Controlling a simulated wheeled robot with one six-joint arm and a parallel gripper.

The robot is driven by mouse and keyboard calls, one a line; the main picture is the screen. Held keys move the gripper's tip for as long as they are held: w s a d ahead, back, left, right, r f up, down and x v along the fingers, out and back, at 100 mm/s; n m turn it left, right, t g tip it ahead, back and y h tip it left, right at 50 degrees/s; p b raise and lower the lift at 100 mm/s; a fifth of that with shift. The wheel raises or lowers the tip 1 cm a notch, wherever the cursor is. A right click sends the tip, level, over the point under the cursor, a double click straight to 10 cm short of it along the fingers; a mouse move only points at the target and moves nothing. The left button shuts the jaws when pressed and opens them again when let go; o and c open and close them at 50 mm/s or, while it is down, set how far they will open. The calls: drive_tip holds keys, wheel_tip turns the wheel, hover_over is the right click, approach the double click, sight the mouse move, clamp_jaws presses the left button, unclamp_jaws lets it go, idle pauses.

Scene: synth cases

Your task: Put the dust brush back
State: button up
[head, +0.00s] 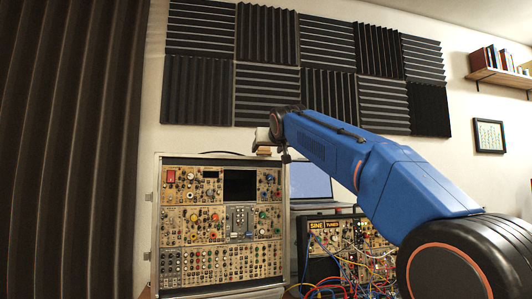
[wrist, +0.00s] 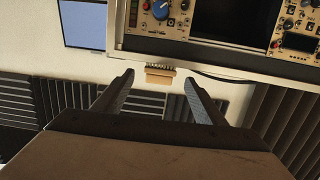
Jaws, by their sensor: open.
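My gripper (wrist: 158,82) is open, with its two dark fingers apart and nothing held between them. What looks like the dust brush (wrist: 160,76), a small tan block with a row of dark bristles, shows between and just beyond the fingertips in the wrist view. It appears at the top edge of the synth case; I cannot tell whether it rests on it. In the head view my gripper (head: 268,141) is above the case's top right corner, and a small brown piece, likely the brush (head: 264,150), shows just below it, partly hidden.
A large modular synth case (head: 221,222) stands upright at the left. A laptop (head: 311,180) is behind a smaller synth (head: 345,238) with colored patch cables (head: 330,288). Foam panels (head: 330,60) cover the wall. A dark curtain (head: 70,150) hangs at left. A shelf (head: 500,77) is upper right.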

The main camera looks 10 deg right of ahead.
drive_tip(key=s+r, duration=0.1)
drive_tip(key=s, duration=0.7)
drive_tip(key=shift+r, duration=0.15)
drive_tip(key=shift+s, duration=0.15)
